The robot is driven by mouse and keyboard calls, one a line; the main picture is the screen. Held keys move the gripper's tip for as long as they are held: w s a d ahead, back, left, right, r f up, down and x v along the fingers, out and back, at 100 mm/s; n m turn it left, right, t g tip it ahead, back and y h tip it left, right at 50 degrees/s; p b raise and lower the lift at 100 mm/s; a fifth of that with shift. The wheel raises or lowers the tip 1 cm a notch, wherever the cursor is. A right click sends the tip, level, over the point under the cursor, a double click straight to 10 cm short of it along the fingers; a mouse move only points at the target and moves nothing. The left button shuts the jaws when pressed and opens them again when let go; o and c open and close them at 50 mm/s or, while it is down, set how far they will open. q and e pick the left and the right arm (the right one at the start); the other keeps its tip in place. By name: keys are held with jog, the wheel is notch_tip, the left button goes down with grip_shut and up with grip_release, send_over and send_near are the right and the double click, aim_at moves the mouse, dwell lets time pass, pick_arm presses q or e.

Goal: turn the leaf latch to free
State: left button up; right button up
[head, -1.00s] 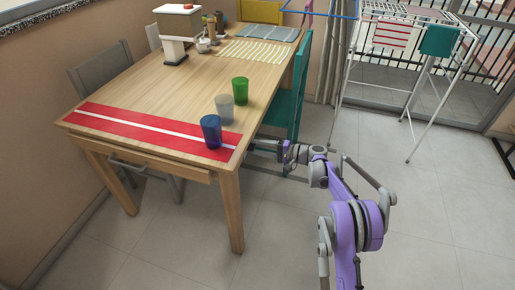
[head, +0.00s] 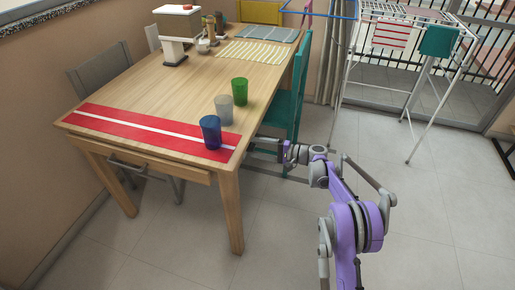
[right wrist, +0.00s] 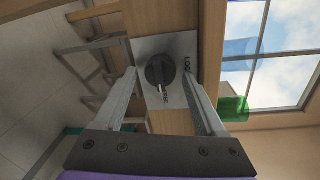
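The leaf latch shows in the right wrist view as a dark round knob (right wrist: 160,70) with a raised grip, on a pale metal plate (right wrist: 182,45) fixed to the wooden table. My right gripper (right wrist: 160,82) is open, with one finger on each side of the knob. I cannot tell whether either finger touches it. In the head view my right gripper (head: 262,146) is at the right side of the wooden table (head: 190,85), near its front corner; the latch is hidden there. My left gripper is not in view.
A blue cup (head: 210,132), a clear cup (head: 224,109) and a green cup (head: 240,91) stand near the table's right edge. A red runner (head: 110,122) lies along the front. A teal chair (head: 290,105) is close beyond my arm.

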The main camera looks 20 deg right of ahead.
dwell(0.3)
jog(key=p+v, duration=0.1)
jog(key=v, duration=0.9)
jog(key=shift+s+d+p, duration=0.25)
jog(key=shift+d+p, duration=0.05)
jog(key=shift+d, duration=0.05)
